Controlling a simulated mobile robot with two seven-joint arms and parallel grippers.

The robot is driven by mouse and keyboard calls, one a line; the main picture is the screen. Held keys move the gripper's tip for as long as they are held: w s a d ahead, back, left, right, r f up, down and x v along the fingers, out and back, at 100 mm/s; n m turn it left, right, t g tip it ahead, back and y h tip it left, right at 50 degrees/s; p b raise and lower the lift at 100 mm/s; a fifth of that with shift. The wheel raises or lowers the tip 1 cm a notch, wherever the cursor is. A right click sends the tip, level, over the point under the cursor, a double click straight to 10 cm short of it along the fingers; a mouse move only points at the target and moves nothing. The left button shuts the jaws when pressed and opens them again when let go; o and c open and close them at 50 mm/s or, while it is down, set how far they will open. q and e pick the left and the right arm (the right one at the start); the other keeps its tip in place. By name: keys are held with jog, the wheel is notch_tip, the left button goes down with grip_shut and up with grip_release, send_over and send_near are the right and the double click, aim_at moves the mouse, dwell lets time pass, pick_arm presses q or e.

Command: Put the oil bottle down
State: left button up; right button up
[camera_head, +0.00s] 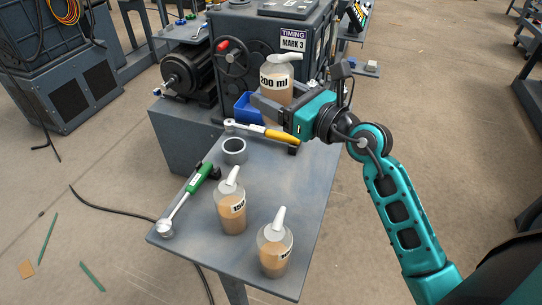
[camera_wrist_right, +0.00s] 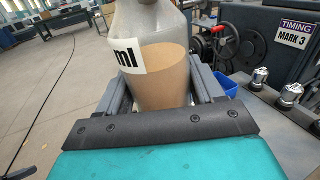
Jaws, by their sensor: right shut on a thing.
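The oil bottle (camera_head: 275,78), labelled 200 ml, is a clear bottle with a white spout and brown oil inside. My right gripper (camera_head: 283,102) is shut around its lower body and holds it upright in front of the machine. In the right wrist view the bottle (camera_wrist_right: 158,75) stands between the two fingers of the gripper (camera_wrist_right: 165,95), and its top is cut off. Whether its base touches anything is hidden by the gripper. Two similar bottles, one in the middle (camera_head: 231,208) and one at the front (camera_head: 274,250), stand on the table (camera_head: 290,190). My left gripper is not in view.
A yellow-handled tool (camera_head: 262,132), a grey ring (camera_head: 234,150) and a green-handled tool (camera_head: 198,180) lie on the table. A blue bin (camera_head: 245,107) and the dark machine (camera_head: 255,50) stand behind. The table's right side is clear.

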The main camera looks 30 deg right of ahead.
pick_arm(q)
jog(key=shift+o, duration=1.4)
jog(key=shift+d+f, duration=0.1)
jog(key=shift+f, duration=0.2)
pick_arm(e)
jog(key=w+d+r+m+h, duration=0.1)
jog(key=w+d+r, duration=0.1)
jog(key=w+d, duration=0.1)
jog(key=b, duration=0.7)
send_over(280, 165)
jog(key=shift+t+h, duration=0.3)
jog(key=shift+h, duration=0.1)
notch_tip(280, 165, down, 16)
jog(key=shift+r, duration=0.15)
notch_tip(280, 165, down, 4)
jog(key=b, duration=0.3)
jog(key=shift+f, duration=0.2)
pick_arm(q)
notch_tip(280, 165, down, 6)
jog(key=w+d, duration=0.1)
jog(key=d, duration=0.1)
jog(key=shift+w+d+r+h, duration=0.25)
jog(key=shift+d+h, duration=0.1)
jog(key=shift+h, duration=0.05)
pick_arm(e)
jog(key=shift+r, duration=0.15)
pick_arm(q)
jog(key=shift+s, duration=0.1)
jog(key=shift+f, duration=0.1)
